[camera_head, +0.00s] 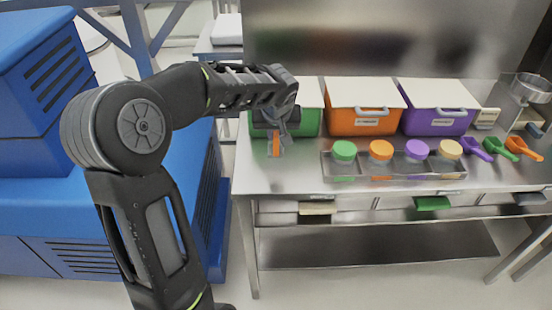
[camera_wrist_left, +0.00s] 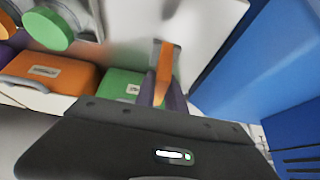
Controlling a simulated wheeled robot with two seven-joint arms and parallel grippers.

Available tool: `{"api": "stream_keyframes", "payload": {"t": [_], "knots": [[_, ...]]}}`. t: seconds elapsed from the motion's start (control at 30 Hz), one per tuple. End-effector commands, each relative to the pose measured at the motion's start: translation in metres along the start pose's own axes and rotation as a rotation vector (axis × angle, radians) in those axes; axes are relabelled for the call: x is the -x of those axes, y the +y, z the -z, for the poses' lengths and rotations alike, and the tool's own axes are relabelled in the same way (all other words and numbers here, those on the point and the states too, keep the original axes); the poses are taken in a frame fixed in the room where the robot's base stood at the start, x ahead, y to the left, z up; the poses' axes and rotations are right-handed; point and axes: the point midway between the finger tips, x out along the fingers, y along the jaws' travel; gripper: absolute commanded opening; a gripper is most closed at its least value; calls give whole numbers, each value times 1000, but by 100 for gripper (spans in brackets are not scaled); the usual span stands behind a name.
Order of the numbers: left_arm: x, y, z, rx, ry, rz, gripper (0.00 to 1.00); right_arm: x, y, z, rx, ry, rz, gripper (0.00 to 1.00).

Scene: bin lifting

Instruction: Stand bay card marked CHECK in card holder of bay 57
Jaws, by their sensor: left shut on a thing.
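My left gripper (camera_head: 275,133) is above the left end of the steel bench, in front of the green bin (camera_head: 308,122). It is shut on a narrow orange piece (camera_head: 276,147), which points down toward the bench top. The left wrist view shows the orange piece (camera_wrist_left: 163,72) between the two fingers (camera_wrist_left: 164,92). I cannot read any marking on it, so I cannot tell whether it is the CHECK card. Along the bench front are a cream piece (camera_head: 317,208), a green piece (camera_head: 433,203) and a grey piece (camera_head: 530,198); their bay numbers are unreadable. My right gripper is not in view.
An orange bin (camera_head: 365,124) and a purple bin (camera_head: 437,122) with pale lids stand right of the green one. A clear tray (camera_head: 395,180) holds several coloured-lid jars. Several scoops lie at right. A blue cabinet (camera_head: 45,195) stands left. The bench's left front corner (camera_head: 262,180) is bare.

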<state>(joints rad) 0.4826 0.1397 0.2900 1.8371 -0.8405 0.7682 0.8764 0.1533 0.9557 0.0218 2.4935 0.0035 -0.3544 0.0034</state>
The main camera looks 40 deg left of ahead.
Motion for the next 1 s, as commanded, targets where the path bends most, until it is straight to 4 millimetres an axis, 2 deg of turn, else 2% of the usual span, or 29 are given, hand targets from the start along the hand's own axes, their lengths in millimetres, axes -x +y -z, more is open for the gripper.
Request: {"api": "stream_keyframes", "payload": {"t": [0.2,0.57,0.83,1.0], "knots": [[-32,0,-18,-1,-2,0,0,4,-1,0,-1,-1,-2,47],[-37,0,-20,0,1,0,0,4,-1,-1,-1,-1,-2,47],[-65,0,-36,-2,-2,0,0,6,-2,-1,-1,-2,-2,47],[-70,0,-38,0,1,-1,0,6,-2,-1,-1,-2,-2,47]]}}
